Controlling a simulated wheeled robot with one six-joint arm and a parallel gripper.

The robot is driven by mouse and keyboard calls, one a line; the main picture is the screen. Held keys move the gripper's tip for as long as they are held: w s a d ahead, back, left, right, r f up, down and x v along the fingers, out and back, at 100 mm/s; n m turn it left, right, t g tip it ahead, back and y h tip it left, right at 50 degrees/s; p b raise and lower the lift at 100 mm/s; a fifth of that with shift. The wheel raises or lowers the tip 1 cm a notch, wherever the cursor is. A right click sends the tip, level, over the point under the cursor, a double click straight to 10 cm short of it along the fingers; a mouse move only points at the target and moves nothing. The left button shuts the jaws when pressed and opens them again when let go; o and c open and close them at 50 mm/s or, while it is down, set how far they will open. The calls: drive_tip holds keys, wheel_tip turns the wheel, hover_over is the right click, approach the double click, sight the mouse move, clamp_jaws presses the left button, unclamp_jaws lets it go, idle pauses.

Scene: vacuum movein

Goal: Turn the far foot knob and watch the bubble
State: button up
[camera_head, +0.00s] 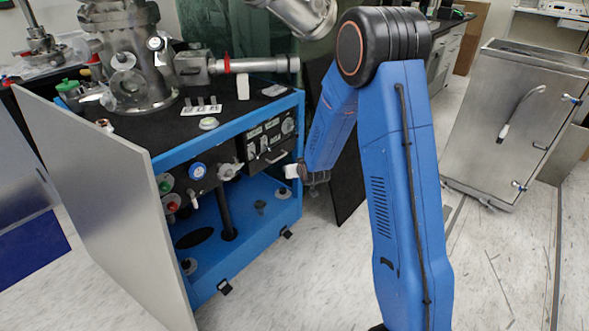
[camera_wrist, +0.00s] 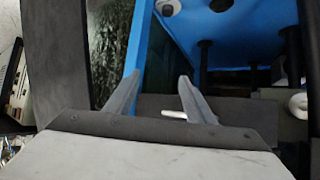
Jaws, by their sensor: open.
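The blue-framed cart (camera_head: 222,271) stands at the left. I cannot tell for certain which is the far foot knob. A small round pale-green disc (camera_head: 208,123) on the black top looks like the bubble level; its bubble is too small to read. My gripper (camera_head: 303,173) is beside the cart's right end, above the shelf. The wrist view shows its fingers (camera_wrist: 160,79) apart and empty, touching no knob.
A steel chamber (camera_head: 125,65) with a side pipe stands on the cart top. A control panel (camera_head: 268,143) and valves fill the cart's front. A large grey panel (camera_head: 105,190) stands at the left, a dark panel (camera_head: 342,170) behind my arm. Floor (camera_head: 290,285) in front is clear.

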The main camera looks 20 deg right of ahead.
drive_tip(key=t, duration=0.2)
approach(283, 190)
drive_tip(key=shift+t, duration=0.3)
drive_tip(key=x, duration=0.8)
drive_tip(key=shift+s+f, duration=0.1)
drive_tip(key=shift+f, duration=0.15)
idle(0.3)
drive_tip(key=shift+a, duration=0.1)
drive_tip(key=c, duration=1.1)
